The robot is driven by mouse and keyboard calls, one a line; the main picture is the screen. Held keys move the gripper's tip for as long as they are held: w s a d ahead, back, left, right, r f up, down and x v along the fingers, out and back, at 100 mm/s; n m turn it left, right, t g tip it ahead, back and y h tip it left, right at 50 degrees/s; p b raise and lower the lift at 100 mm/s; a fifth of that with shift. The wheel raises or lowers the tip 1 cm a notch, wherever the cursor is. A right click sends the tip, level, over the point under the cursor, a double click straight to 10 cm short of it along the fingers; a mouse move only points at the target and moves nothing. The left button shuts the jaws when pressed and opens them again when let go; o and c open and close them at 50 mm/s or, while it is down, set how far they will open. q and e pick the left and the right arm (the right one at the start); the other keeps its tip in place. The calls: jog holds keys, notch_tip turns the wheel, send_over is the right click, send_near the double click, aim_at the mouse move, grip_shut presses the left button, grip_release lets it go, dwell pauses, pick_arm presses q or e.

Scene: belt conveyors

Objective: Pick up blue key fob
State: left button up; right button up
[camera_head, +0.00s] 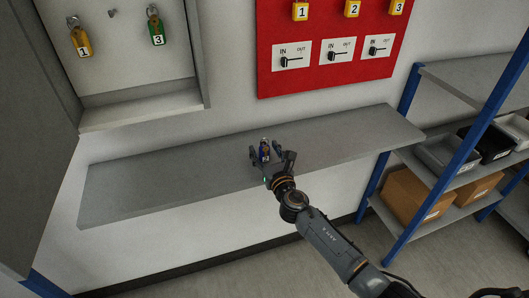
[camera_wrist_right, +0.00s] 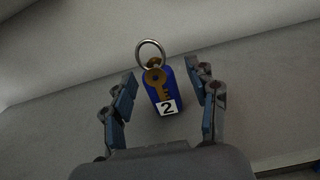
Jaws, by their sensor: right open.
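The blue key fob (camera_wrist_right: 153,92) carries a white label with a 2, a brass key and a metal ring. In the right wrist view it lies between the two fingers of my right gripper (camera_wrist_right: 162,95), with a gap on each side. In the head view the fob (camera_head: 265,152) shows small on the grey shelf (camera_head: 140,185), between the fingertips of my right gripper (camera_head: 264,155). The right gripper is open around it and not closed on it. My left gripper is not in view.
A red board (camera_head: 330,75) with several yellow locks and switches is on the wall. A blue-framed rack (camera_head: 405,160) with boxes stands at right. The shelf is otherwise clear.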

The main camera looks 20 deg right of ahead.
jog(key=shift+w, duration=0.35)
jog(key=shift+s, duration=0.1)
jog(key=shift+c, duration=0.8)
jog(key=c, duration=1)
jog(key=shift+c, duration=0.2)
